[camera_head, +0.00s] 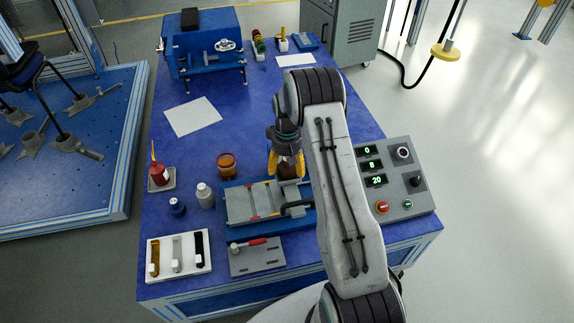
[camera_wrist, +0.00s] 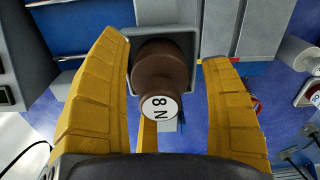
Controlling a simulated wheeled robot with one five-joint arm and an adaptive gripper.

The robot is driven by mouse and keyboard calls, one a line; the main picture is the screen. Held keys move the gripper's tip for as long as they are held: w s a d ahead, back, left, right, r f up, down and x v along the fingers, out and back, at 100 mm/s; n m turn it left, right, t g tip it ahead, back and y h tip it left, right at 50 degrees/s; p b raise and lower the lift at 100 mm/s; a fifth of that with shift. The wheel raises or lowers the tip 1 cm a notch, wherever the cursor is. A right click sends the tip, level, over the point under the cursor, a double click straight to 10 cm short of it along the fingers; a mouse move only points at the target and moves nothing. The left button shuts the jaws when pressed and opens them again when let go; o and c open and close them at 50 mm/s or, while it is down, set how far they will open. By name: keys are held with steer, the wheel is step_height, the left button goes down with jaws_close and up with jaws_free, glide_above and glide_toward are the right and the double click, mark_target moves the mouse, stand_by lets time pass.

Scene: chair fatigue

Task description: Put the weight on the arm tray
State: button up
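The weight is a brown, rounded piece with a white "8 N" label (camera_wrist: 160,104) in the wrist view, and it is close over or on a grey block. My gripper (camera_wrist: 168,75) has its yellow fingers on either side of the weight, with a gap visible at least on the right. In the head view my gripper (camera_head: 286,162) points down at the back of the grey-and-blue fixture (camera_head: 250,204), and the dark weight (camera_head: 288,170) shows partly between the fingers. I cannot tell for sure which part is the arm tray; a round metal plate (camera_head: 226,45) is on the blue machine.
A control box (camera_head: 397,180) with lit displays is on the right. A paper sheet (camera_head: 193,116) lies on the clear middle of the blue table.

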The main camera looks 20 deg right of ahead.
steer(key=shift+r, duration=0.15)
step_height(320, 180, up, 12)
steer(key=shift+f+p, duration=0.15)
steer(key=shift+p, duration=0.7)
steer(key=s+a+r+t, duration=0.1)
steer(key=s+a+r, duration=0.2)
steer(key=s+r, duration=0.35)
steer(key=s+a+r, duration=0.4)
steer(key=s+r, duration=0.2)
steer(key=r, duration=0.1)
steer(key=s+a, duration=0.2)
steer(key=s, duration=0.7)
steer(key=s+a+t, duration=0.1)
steer(key=s+a, duration=0.1)
steer(key=s, duration=0.7)
steer(key=shift+s+r+t, duration=0.25)
steer(key=shift+r+t, duration=0.05)
steer(key=shift+r, duration=0.05)
